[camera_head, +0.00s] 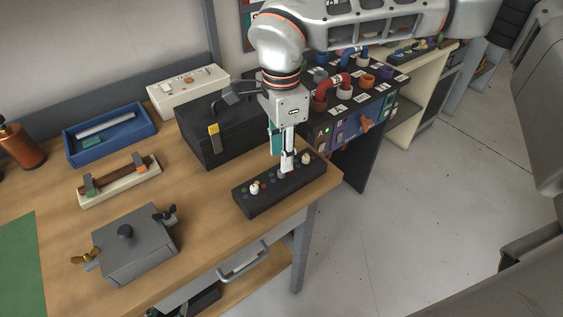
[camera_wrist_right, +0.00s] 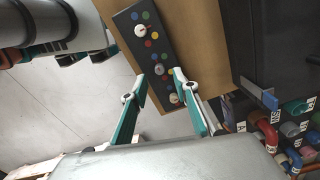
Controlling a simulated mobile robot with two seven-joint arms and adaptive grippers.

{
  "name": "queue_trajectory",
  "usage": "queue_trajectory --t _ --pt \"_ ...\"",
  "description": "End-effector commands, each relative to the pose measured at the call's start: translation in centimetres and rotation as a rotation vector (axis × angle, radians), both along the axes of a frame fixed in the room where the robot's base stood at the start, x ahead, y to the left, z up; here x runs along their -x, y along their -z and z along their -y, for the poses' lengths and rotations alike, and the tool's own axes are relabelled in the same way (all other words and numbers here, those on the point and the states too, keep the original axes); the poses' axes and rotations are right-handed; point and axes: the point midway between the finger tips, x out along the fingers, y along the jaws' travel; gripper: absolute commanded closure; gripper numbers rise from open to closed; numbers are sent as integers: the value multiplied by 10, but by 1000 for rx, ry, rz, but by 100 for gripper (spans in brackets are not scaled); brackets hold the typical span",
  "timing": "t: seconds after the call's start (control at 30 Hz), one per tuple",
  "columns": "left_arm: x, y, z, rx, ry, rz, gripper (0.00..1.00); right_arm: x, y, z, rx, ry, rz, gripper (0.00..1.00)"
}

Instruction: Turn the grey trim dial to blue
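The black dial box (camera_head: 262,202) lies at the table's front right corner, with several coloured dots and small knobs on top. One cream knob (camera_head: 254,188) is at its left end and another (camera_head: 305,158) toward its right end. In the wrist view a greyish middle dial (camera_wrist_right: 159,69) sits between them, with coloured dots around it. My right gripper (camera_head: 285,172) points down over the middle of the box and hides most of that dial in the head view. In the wrist view its fingers (camera_wrist_right: 159,77) are spread, one on each side of the middle dial; contact cannot be told.
A black case (camera_head: 215,140) stands just behind the dial box. A grey box with wing nuts (camera_head: 135,245) is to the left. A blue tray (camera_head: 108,133) and a cream holder (camera_head: 120,180) lie farther left. A rack with coloured connectors (camera_head: 350,105) stands right of the table.

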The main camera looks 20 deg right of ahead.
Motion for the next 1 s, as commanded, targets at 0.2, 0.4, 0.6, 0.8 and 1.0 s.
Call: queue_trajectory --t 0.2,0.4,0.6,0.8,1.0 --pt "0 0 0 1 -1 0 61 -1 -46 0 0 2 4 70" --pt "0 0 0 1 0 1 61 0 -70 0 1 0 2 70" --pt "0 0 0 1 0 1 61 0 -77 0 1 0 0 70" --pt "0 0 0 1 0 1 61 0 -77 0 1 0 0 70" --pt "-1 0 0 1 0 1 61 0 -77 0 1 0 0 70"
